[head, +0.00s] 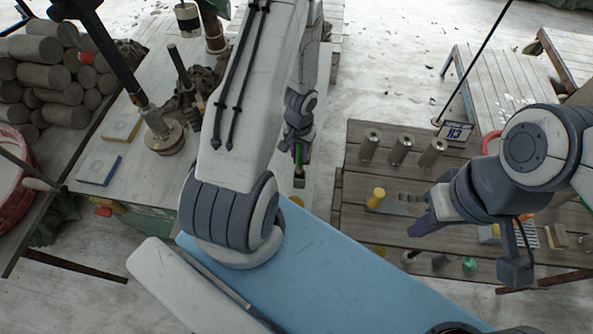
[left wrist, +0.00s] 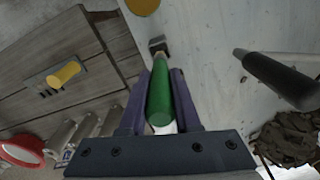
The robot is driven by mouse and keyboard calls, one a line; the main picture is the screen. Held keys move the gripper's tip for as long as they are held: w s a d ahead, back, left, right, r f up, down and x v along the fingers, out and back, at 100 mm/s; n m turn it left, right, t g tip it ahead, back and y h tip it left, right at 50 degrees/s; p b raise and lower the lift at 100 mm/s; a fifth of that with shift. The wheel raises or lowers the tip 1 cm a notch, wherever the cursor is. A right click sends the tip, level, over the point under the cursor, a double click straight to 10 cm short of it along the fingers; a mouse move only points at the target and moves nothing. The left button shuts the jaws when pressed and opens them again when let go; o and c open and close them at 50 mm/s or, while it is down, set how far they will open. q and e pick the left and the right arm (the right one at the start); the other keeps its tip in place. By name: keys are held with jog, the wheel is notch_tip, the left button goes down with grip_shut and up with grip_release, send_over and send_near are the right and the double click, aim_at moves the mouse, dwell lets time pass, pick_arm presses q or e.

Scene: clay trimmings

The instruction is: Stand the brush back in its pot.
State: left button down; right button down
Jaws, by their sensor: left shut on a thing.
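I cannot tell which vessel is the brush's pot.
The slatted table (head: 350,215) bears several metal cylinders (head: 401,150) at its back and a yellow cylinder (head: 377,197). The left worktable (head: 140,85) bears brown clay trimmings (head: 203,85), a blue-edged block (head: 99,170) and stacked grey clay rolls (head: 45,77) beside it.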

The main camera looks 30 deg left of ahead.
aim_at(299, 166)
pick_arm(q)
notch_tip(299, 166, down, 8)
jog(key=b, duration=0.6)
jog(key=shift+d+b, duration=0.1)
jog(key=shift+b, duration=0.25)
jog(key=shift+r, duration=0.15)
jog(key=c, duration=0.6)
grip_release()
